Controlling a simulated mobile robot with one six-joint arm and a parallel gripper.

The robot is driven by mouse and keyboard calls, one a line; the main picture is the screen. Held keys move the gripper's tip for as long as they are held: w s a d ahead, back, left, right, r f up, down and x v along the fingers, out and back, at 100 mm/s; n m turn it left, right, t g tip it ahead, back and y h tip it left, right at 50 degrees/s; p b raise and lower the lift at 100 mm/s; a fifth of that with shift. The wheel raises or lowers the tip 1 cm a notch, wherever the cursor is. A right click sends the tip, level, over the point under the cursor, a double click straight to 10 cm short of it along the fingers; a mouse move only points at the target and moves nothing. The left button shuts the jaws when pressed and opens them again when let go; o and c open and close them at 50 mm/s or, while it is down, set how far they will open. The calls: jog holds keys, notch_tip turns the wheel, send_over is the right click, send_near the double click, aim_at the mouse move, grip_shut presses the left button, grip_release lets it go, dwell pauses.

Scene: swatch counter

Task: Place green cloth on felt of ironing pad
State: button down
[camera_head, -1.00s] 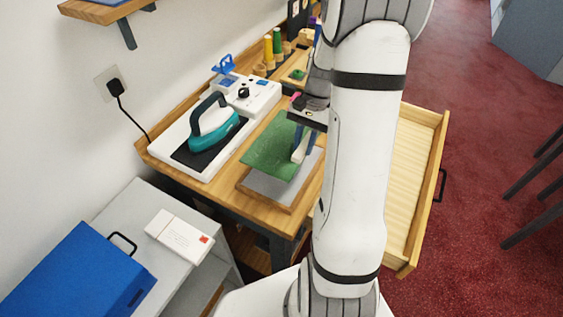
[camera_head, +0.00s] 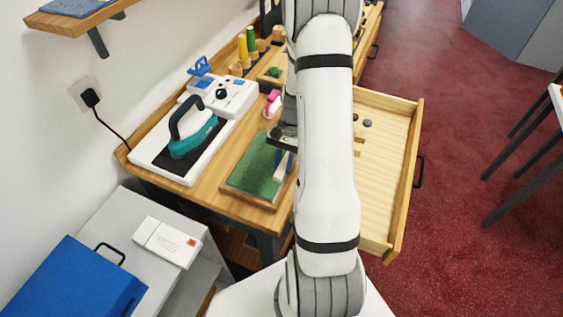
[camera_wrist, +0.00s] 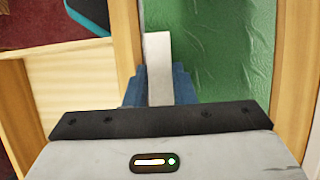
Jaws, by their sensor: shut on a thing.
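The green cloth (camera_head: 255,168) lies over the ironing pad, within its wooden rim (camera_head: 246,203), and looks nearly flat. It covers almost all of the grey felt. In the wrist view the cloth (camera_wrist: 215,45) shows small creases between the pad's wooden sides (camera_wrist: 293,70). My gripper (camera_wrist: 159,80) is low at the pad's edge, its blue fingers shut on a pale tab that seems to belong to the cloth. In the head view my gripper (camera_head: 281,160) is partly hidden by my arm, as is the pad's right side.
A teal iron (camera_head: 190,138) stands on a white station (camera_head: 150,160) left of the pad. A pink-and-white item (camera_head: 272,103) is behind the pad. An open drawer (camera_head: 385,190) is to the right. Green and yellow spools (camera_head: 246,47) stand farther back.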

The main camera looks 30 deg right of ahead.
jog(key=shift+f, duration=0.15)
jog(key=c, duration=1.2)
grip_release()
jog(key=b+v, duration=0.2)
jog(key=v, duration=1)
jog(key=s+a+r+n+t+h, duration=0.3)
jog(key=s+a+r+n+t, duration=0.3)
jog(key=s+a+r+n, duration=0.4)
jog(key=s+a+r, duration=0.3)
jog(key=s+a, duration=0.3)
jog(key=shift+a+n+h, duration=0.3)
jog(key=shift+a, duration=0.05)
